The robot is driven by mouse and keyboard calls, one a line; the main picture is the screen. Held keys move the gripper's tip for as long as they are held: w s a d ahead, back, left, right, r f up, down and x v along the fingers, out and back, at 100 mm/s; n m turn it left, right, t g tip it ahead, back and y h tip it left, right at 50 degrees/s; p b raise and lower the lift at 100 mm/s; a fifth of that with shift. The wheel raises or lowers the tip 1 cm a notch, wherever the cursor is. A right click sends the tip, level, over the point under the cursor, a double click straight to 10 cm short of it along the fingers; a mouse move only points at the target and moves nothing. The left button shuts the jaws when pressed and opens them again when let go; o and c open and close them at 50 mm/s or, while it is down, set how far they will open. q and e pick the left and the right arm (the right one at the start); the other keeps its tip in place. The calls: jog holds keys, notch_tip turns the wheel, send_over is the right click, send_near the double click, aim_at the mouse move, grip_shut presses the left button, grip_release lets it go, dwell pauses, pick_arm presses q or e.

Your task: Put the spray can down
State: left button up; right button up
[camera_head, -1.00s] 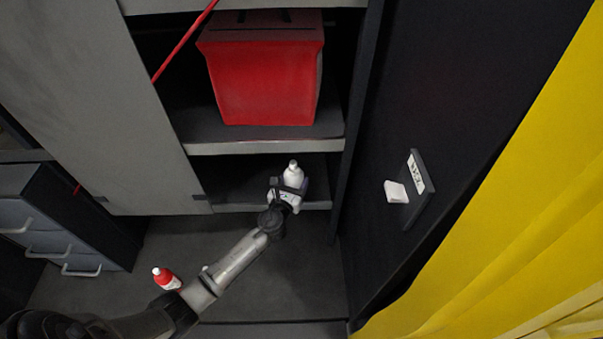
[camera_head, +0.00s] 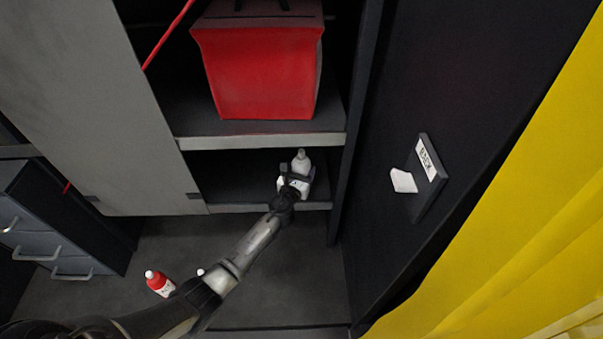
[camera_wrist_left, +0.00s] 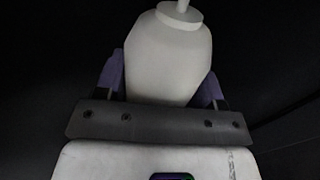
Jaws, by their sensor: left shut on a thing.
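The white spray can (camera_head: 301,162) is upright at the lower cabinet shelf (camera_head: 232,208), near its right end. My left gripper (camera_head: 296,181) is shut around the can's body, below its shoulder. In the left wrist view the can (camera_wrist_left: 170,60) fills the middle, with the nozzle cut off at the top edge. The gripper's purple-grey fingers (camera_wrist_left: 162,90) lie on both sides of it. The can's base is hidden behind the gripper, so I cannot tell whether it touches the shelf. My right gripper is not in view.
A red box (camera_head: 260,75) stands on the shelf above. A dark panel wall with a labelled holder (camera_head: 428,180) is on the right. The lower shelf's left part looks clear.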

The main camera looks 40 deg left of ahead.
pick_arm(q)
jog(key=shift+r, duration=0.15)
jog(key=shift+f, duration=0.2)
jog(key=o, duration=1.2)
